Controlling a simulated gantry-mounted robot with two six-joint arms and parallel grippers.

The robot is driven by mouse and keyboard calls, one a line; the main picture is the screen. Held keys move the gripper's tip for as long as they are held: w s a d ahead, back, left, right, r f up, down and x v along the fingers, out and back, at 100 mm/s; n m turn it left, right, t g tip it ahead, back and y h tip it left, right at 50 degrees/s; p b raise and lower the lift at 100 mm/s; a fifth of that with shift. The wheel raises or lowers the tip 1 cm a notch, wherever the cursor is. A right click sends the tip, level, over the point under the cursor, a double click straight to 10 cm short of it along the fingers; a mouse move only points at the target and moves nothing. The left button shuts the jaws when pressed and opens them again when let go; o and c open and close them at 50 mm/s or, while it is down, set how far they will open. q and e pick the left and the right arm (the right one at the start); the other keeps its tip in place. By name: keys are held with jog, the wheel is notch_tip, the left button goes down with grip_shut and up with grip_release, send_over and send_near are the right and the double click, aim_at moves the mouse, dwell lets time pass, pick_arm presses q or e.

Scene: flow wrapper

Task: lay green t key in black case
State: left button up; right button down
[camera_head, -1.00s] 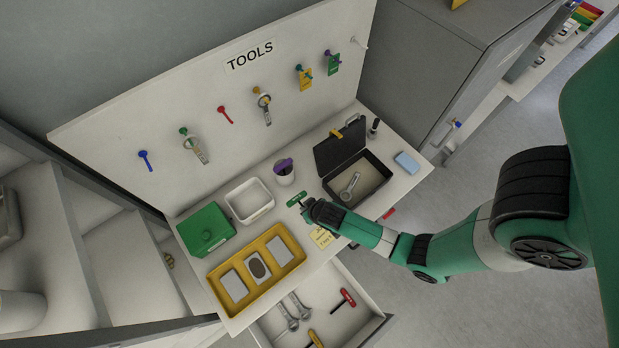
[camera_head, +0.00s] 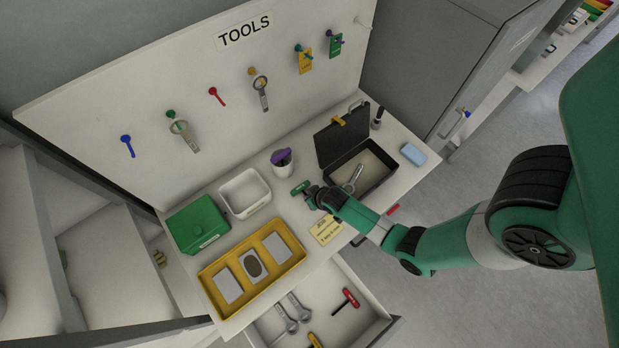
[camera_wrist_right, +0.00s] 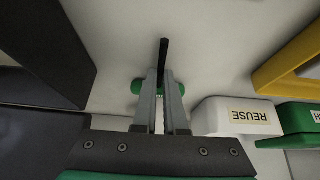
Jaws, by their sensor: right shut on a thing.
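The green T key (camera_head: 300,187) is held by my right gripper (camera_head: 309,193) over the bench, left of the case. In the right wrist view, the right gripper (camera_wrist_right: 160,78) is shut on its green handle (camera_wrist_right: 137,87), and its dark shaft (camera_wrist_right: 164,52) points away from the fingers. The black case (camera_head: 386,182) stands open at the right of the bench, its lid raised at the back. A grey wrench (camera_head: 352,178) lies in it. My left gripper is not in view.
A white bin (camera_head: 231,187), green box (camera_head: 190,240) and yellow tray (camera_head: 236,308) are to the left. A yellow note (camera_head: 325,231) lies in front, above an open drawer (camera_head: 375,335). A blue block (camera_head: 413,154) is right of the case.

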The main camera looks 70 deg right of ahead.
jog(key=shift+f, duration=0.2)
jog(key=c, duration=1)
grip_release()
jog(key=shift+r, duration=0.1)
jog(key=shift+r, duration=0.2)
jog(key=p+v, duration=0.7)
jog(key=v, duration=0.5)
jog(key=shift+p, duration=0.4)
